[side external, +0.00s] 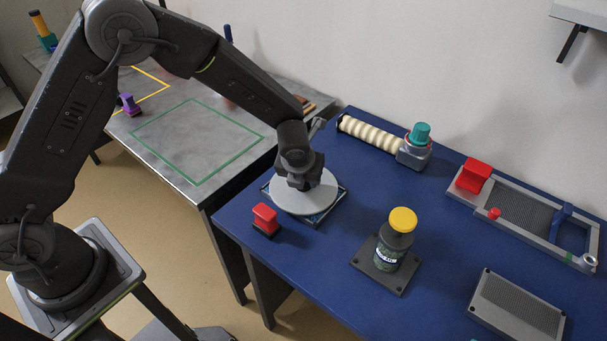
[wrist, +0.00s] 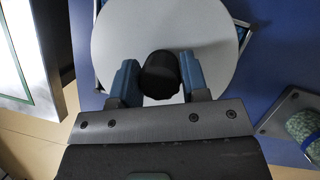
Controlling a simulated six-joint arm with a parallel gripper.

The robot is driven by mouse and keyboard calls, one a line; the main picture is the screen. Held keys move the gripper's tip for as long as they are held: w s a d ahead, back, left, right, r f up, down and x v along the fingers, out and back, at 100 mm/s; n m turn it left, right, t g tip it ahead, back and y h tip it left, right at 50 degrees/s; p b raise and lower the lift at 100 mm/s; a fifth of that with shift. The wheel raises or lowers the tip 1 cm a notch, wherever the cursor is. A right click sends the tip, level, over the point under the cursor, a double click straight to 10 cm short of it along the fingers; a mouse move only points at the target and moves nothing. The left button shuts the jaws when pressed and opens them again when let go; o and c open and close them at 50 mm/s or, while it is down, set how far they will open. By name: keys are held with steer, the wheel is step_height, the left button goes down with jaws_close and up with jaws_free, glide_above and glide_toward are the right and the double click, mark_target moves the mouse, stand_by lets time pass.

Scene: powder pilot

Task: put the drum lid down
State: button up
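The drum lid is a round light-grey disc (side external: 293,203) with a black knob; in the wrist view the disc (wrist: 125,35) fills the top middle. My gripper (side external: 299,182) is above the lid's centre. In the wrist view, its two blue fingers (wrist: 159,80) stand on either side of the black knob (wrist: 159,72) and appear closed on it. The lid is level, over a square frame-like stand (side external: 318,223) whose corners show past the disc. I cannot tell whether the lid touches the stand or hovers just above it.
On the blue table (side external: 330,262), a red-handled block (side external: 266,219) stands close to the lid's front left. A green jar with a yellow cap (side external: 394,240) stands on a dark plate to the right. A ribbed hose (side external: 370,134) lies behind. A grey table (side external: 180,115) adjoins on the left.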

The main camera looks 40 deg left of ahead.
steer(key=o, duration=0.4)
steer(key=shift+r, duration=0.1)
